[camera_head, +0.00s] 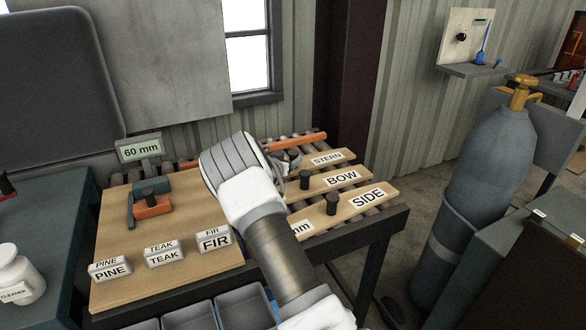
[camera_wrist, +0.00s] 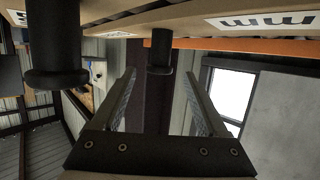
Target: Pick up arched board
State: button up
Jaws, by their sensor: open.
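Several flat wooden boards lie side by side on the roller table, with black knobs on top. Their labels mark a STERN board (camera_head: 343,158), a BOW board (camera_head: 322,182) and a SIDE board (camera_head: 350,208). I cannot tell which one is arched. My gripper (camera_head: 288,168) is over the left ends of the boards, partly hidden by my wrist. In the wrist view my gripper (camera_wrist: 158,85) is open and empty. A larger knob (camera_wrist: 55,45) is at left.
An orange bar (camera_head: 297,141) lies behind the boards. At left, a wooden panel (camera_head: 190,265) bears PINE, TEAK and FIR blocks and an orange clamp-like tool (camera_head: 152,206). Grey bins (camera_head: 245,308) stand in front. A gas cylinder (camera_head: 488,160) stands at right.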

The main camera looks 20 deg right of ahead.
aim_at(292, 155)
jog(key=shift+x, duration=1.65)
jog(key=shift+r, duration=0.1)
grip_shut()
jog(key=shift+r, duration=0.1)
